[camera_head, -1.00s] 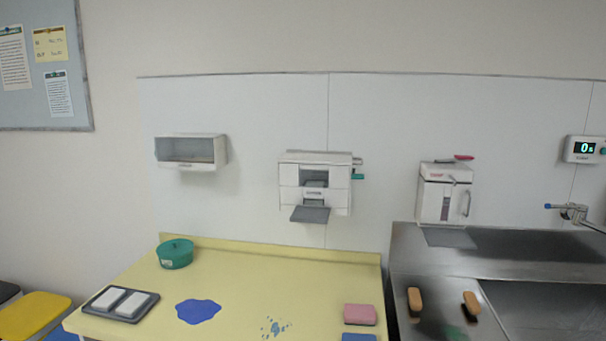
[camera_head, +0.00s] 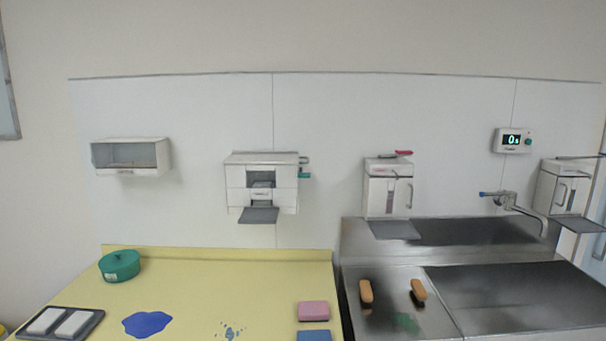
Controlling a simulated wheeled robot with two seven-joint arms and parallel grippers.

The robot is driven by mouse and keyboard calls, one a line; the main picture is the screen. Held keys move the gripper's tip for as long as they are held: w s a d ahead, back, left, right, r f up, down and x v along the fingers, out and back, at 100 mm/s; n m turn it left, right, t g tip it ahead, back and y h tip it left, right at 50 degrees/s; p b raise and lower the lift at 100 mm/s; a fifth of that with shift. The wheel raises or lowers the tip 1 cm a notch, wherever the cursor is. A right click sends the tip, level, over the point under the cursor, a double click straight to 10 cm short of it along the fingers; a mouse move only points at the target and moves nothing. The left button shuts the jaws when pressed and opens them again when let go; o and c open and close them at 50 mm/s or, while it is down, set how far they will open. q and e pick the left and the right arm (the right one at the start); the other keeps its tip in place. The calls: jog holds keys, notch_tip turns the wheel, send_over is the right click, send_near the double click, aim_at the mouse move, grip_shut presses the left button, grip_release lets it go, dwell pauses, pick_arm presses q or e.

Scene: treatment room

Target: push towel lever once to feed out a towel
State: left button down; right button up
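The white towel dispenser (camera_head: 285,199) hangs on the wall panel left of the picture's middle. A small teal lever (camera_head: 304,175) sticks out at its upper right side, with a grey piece just above it. A dark grey tray (camera_head: 258,215) juts out below the dispenser's front slot. No towel is seen hanging from it. Neither of my grippers is in view.
A yellow counter (camera_head: 200,280) below holds a green lidded tub (camera_head: 119,266), a blue puddle (camera_head: 147,323) and a pink sponge (camera_head: 313,311). A steel sink unit (camera_head: 490,300) stands right, beneath a red-levered dispenser (camera_head: 379,195) and faucet (camera_head: 520,205).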

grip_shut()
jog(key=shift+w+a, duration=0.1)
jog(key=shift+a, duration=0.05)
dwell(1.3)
